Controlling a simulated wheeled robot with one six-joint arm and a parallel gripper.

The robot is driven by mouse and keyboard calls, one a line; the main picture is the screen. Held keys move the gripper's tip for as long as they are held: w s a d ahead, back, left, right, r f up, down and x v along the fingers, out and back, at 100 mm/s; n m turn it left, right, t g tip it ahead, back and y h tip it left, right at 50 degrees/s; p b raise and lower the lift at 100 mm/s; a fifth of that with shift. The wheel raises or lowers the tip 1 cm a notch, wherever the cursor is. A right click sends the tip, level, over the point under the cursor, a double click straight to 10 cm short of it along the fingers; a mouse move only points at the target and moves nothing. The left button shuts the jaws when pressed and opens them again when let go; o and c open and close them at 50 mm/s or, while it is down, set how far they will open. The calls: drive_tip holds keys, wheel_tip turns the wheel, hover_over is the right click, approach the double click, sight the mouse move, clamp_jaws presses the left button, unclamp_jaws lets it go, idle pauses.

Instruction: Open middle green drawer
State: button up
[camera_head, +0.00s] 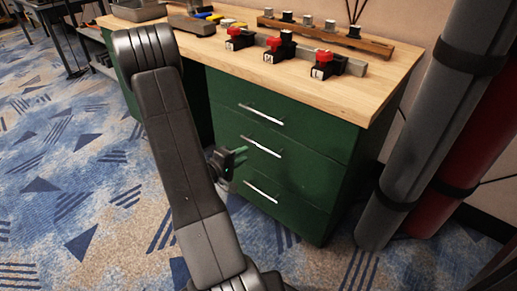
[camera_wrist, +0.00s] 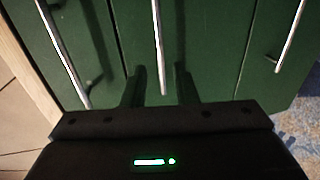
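A green drawer cabinet has three stacked drawers, each with a silver bar handle. All drawers look shut. The middle green drawer (camera_head: 300,167) has its handle (camera_head: 261,146) just right of my gripper (camera_head: 240,155) in the head view. In the wrist view the middle handle (camera_wrist: 157,45) runs between the two fingers of my gripper (camera_wrist: 159,82). The fingers are apart, one on each side of the bar, with gaps visible on both sides. I cannot tell how deep the bar sits between them. My arm hides part of the cabinet's left side.
The top handle (camera_head: 261,114) and bottom handle (camera_head: 261,190) lie close above and below. The wooden worktop (camera_head: 340,92) overhangs and carries red-topped clamps (camera_head: 278,46). Grey (camera_head: 425,130) and red (camera_head: 465,145) rolls stand at right. Carpet (camera_head: 75,150) is clear at left.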

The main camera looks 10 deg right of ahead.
sight(259, 145)
drive_tip(key=b+x, duration=0.2)
drive_tip(key=x, duration=0.7)
drive_tip(key=shift+w+d+b, duration=0.15)
drive_tip(key=shift+d+b, duration=0.1)
drive_tip(key=shift+b, duration=0.05)
clamp_jaws()
